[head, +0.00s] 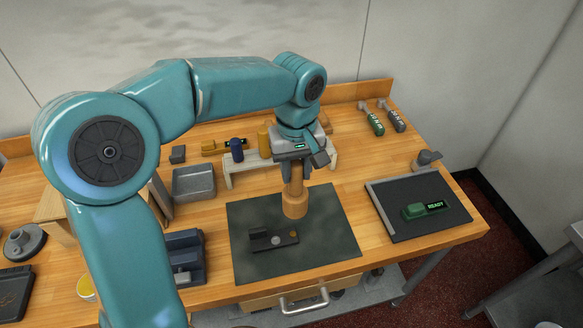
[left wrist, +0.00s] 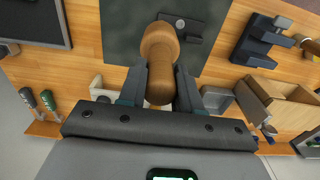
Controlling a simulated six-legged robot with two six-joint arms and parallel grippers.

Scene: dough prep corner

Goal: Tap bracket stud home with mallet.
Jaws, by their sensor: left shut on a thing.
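My left gripper (head: 296,168) is shut on the wooden mallet (head: 295,205), gripping its handle with the thick head hanging down. The mallet is over the dark mat (head: 325,240), behind and just right of the bracket. In the left wrist view the mallet (left wrist: 160,42) points away between the fingers. The dark bracket (head: 260,246) lies on the mat with a raised block at its left, a grey round stud (head: 276,240) and a small brass-coloured round spot. In the left wrist view the mallet head is close beside the bracket (left wrist: 194,25). My right gripper is not in view.
A dark board (head: 440,222) with a green READY unit (head: 425,209) lies at the right. A grey tray (head: 194,184) and a small white rack (head: 240,172) stand behind the mat. A dark blue fixture (head: 185,255) is left of it. Two screwdrivers (head: 376,122) are at the back right.

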